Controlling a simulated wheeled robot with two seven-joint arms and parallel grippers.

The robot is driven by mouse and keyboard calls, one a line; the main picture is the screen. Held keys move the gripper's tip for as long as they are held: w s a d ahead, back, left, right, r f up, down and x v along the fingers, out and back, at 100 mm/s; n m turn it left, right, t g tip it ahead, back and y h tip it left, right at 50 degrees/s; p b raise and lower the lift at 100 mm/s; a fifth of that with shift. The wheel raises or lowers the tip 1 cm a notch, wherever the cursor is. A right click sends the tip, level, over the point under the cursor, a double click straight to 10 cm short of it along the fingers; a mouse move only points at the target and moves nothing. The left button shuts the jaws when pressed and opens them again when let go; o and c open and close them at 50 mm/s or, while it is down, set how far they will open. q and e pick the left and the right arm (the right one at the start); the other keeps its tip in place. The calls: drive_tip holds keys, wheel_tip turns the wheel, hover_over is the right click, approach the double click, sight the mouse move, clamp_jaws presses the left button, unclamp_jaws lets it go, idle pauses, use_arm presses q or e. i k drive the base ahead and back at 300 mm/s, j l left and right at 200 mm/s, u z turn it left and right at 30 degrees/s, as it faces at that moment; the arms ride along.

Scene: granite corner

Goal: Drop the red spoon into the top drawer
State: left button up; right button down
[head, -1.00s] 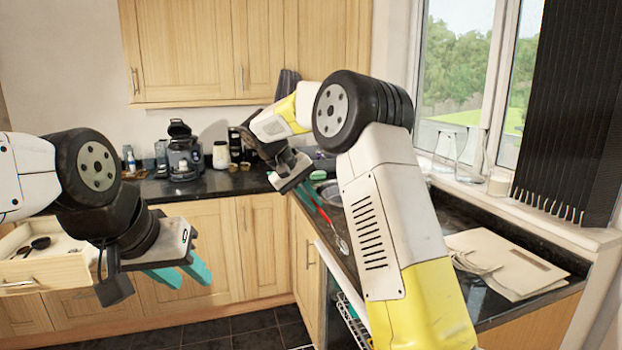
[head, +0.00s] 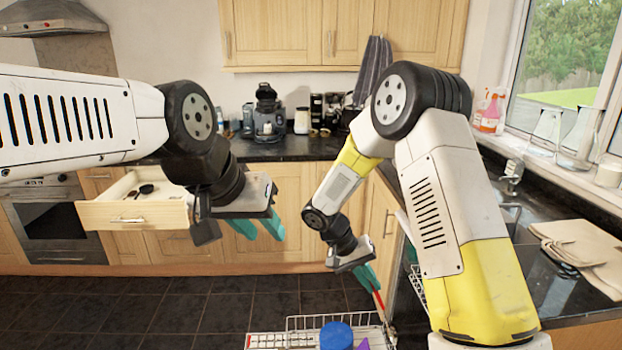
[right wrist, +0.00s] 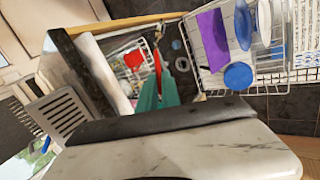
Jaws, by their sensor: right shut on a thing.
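The red spoon (head: 378,299) is in my right gripper (head: 370,277), which is shut on it and points down beside the counter's front. Only part of the spoon shows in the head view. A red strip of it shows between the teal fingers in the right wrist view (right wrist: 157,66). The top drawer (head: 130,214) is pulled open at the left, with dark utensils inside. The spoon is well to the right of the drawer and lower. My left gripper (head: 257,230) is empty, its teal fingers apart, to the right of the drawer; my left arm passes above the drawer.
A wire dish rack (head: 282,341) with a blue dish (head: 336,335) and a purple thing stands low in front. The oven (head: 50,222) is left of the drawer. Floor in front of the cabinets is clear.

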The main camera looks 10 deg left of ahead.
sight(166, 189)
drive_tip(key=j+u, duration=0.25)
drive_tip(key=j, duration=2.25)
drive_tip(key=i+j+u, duration=0.1)
drive_tip(key=i+j, duration=0.25)
drive_tip(key=j, duration=0.3)
drive_tip(key=i+j+u, duration=0.15)
drive_tip(key=i+j, duration=0.2)
drive_tip(key=j, duration=0.3)
drive_tip(key=i+j+u, duration=0.1)
drive_tip(key=i+j, duration=0.3)
drive_tip(key=j, duration=0.2)
drive_tip(key=i+j+u, duration=0.15)
drive_tip(key=i+j, duration=0.25)
drive_tip(key=j, duration=0.15)
